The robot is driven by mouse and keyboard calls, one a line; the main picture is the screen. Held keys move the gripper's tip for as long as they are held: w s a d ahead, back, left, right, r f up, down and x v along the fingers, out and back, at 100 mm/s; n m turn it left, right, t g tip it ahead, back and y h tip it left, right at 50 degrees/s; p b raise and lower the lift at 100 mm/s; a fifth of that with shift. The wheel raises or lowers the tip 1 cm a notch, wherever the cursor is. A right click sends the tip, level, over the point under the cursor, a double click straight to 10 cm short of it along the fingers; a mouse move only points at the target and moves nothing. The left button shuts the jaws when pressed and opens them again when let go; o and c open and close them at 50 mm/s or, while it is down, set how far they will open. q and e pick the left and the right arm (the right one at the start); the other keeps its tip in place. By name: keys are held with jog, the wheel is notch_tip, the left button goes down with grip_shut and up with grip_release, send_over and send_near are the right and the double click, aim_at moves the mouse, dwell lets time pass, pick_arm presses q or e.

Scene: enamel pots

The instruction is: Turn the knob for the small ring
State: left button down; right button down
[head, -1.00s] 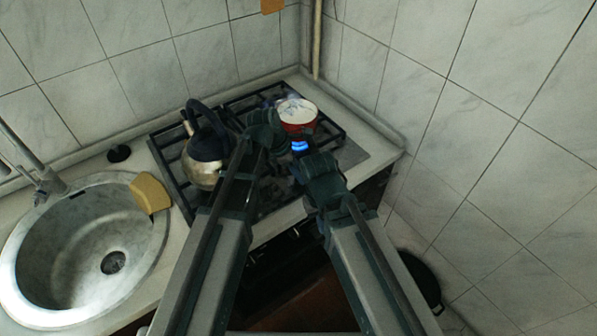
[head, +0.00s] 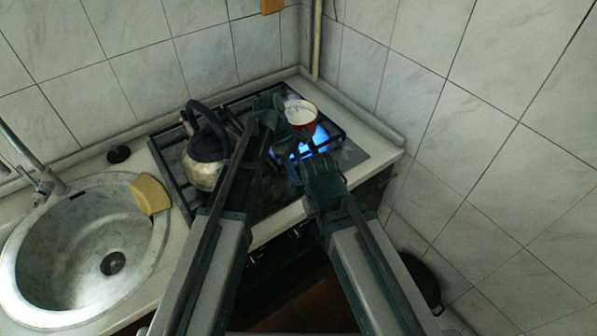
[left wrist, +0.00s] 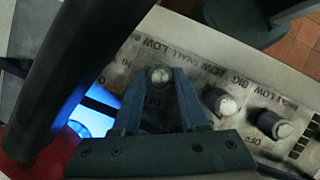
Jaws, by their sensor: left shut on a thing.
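My left gripper (left wrist: 160,85) is shut on a control knob (left wrist: 160,73) of the stove's front panel in the left wrist view. In the head view my left arm reaches over the hob and hides that knob. A blue flame (head: 316,141) burns at the ring by the red pot (head: 313,126), and it also shows in the left wrist view (left wrist: 85,118). The pot has a pale inside. My right arm's end (head: 322,182) is at the hob's front right; its fingertips are hidden.
Two more knobs, one (left wrist: 225,103) and another (left wrist: 275,124), sit right of the held one, beside worn printed labels. A kettle (head: 205,165) stands on the hob's left. A sink (head: 65,240) with a yellow sponge (head: 150,193) is further left. Tiled walls close the corner.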

pick_arm(q)
jog(key=shift+m+g, duration=0.3)
jog(key=shift+m, duration=0.6)
jog(key=shift+c, duration=2.2)
grip_release()
jog(key=p+v, duration=1.2)
jog(key=v, duration=0.2)
jog(key=shift+d+p, duration=0.2)
jog(key=shift+p, duration=0.2)
